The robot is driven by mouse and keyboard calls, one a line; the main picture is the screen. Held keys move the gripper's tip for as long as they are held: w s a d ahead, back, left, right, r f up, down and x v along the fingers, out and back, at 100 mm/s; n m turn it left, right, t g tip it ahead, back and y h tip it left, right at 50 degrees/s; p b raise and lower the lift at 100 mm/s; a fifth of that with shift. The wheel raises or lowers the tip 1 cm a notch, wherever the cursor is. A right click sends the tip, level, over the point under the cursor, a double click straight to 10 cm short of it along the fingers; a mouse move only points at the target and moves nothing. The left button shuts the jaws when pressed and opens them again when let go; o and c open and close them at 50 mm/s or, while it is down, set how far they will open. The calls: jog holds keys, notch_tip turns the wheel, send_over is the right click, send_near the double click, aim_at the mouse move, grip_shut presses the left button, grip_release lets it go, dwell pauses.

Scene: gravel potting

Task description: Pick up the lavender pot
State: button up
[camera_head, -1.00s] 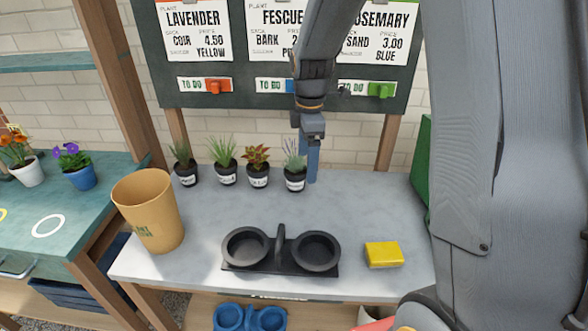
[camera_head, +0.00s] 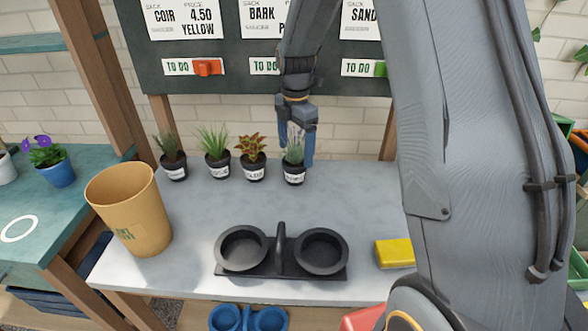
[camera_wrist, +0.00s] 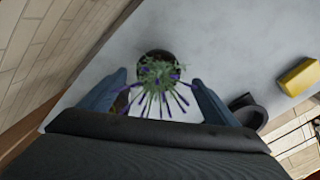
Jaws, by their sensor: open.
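The lavender pot (camera_head: 294,174) is a small black pot with a white label, at the right end of a row of potted plants at the back of the grey table. Its thin green and purple stems rise toward my gripper (camera_head: 296,152). My gripper is open and points down, its blue fingers at the plant's stems. In the wrist view the lavender (camera_wrist: 160,78) shows between the two spread fingers of my gripper (camera_wrist: 158,88), and the dark pot lies beneath and beyond the foliage. Whether a finger touches the stems I cannot tell.
Several other black pots stand left of it, the nearest with a red-leaved plant (camera_head: 252,160). A black two-cup holder (camera_head: 282,262) stands in front, a tan bin (camera_head: 130,215) at left and a yellow sponge-like block (camera_head: 394,253) at right. The table between is clear.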

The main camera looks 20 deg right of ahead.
aim_at(295, 160)
jog(key=shift+w+f+p, duration=0.2)
jog(key=shift+f+p, duration=0.8)
jog(key=shift+f, duration=1.9)
jog(key=shift+c, duration=0.3)
jog(key=c, duration=1.3)
jog(key=shift+c, duration=0.2)
